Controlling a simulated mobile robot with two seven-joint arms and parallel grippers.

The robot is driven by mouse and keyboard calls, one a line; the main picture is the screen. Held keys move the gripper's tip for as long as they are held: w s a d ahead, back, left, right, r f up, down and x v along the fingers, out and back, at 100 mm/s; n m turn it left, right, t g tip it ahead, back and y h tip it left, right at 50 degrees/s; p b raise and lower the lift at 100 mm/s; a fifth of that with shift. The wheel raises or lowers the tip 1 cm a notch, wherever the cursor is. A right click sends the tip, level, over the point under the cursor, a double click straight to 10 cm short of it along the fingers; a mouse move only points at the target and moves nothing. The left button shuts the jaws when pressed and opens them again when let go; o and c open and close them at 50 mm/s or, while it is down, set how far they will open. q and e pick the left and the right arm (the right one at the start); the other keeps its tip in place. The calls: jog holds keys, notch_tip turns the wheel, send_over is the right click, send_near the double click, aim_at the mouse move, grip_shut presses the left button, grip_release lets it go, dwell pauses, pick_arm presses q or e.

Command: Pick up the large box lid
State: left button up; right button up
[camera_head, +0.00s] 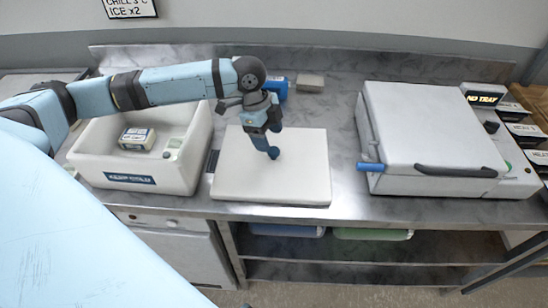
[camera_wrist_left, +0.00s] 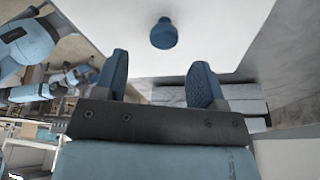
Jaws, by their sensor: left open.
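The large box lid (camera_head: 300,178) is a flat white square panel lying on the steel counter, right of the white cooler box. Its round blue knob shows in the left wrist view (camera_wrist_left: 164,33), and the lid's white face (camera_wrist_left: 215,35) fills the top there. My left gripper (camera_head: 268,147) points down over the middle of the lid. In the left wrist view its two blue fingers (camera_wrist_left: 160,72) are apart with nothing between them, and the knob lies just beyond the tips. In the head view the gripper partly hides the knob. My right gripper is not clear in either view.
The open white cooler box (camera_head: 185,180) holds a small labelled pack (camera_head: 137,139). A white hinged-lid unit (camera_head: 425,130) with a dark handle stands right. A blue item (camera_head: 277,88) and a grey block (camera_head: 311,83) sit behind the lid. Bins (camera_head: 372,234) lie on the shelf below.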

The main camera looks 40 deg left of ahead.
aim_at(273, 150)
pick_arm(q)
jog(key=shift+x, duration=0.8)
jog(key=x, duration=0.4)
jog(key=shift+w+f, duration=0.2)
jog(key=shift+f, duration=0.05)
jog(key=c, duration=1)
pick_arm(e)
jog(key=shift+w+d+r, duration=0.1)
jog(key=shift+w+r, duration=0.05)
jog(key=shift+w, duration=0.05)
pick_arm(q)
jog(key=shift+r, duration=0.1)
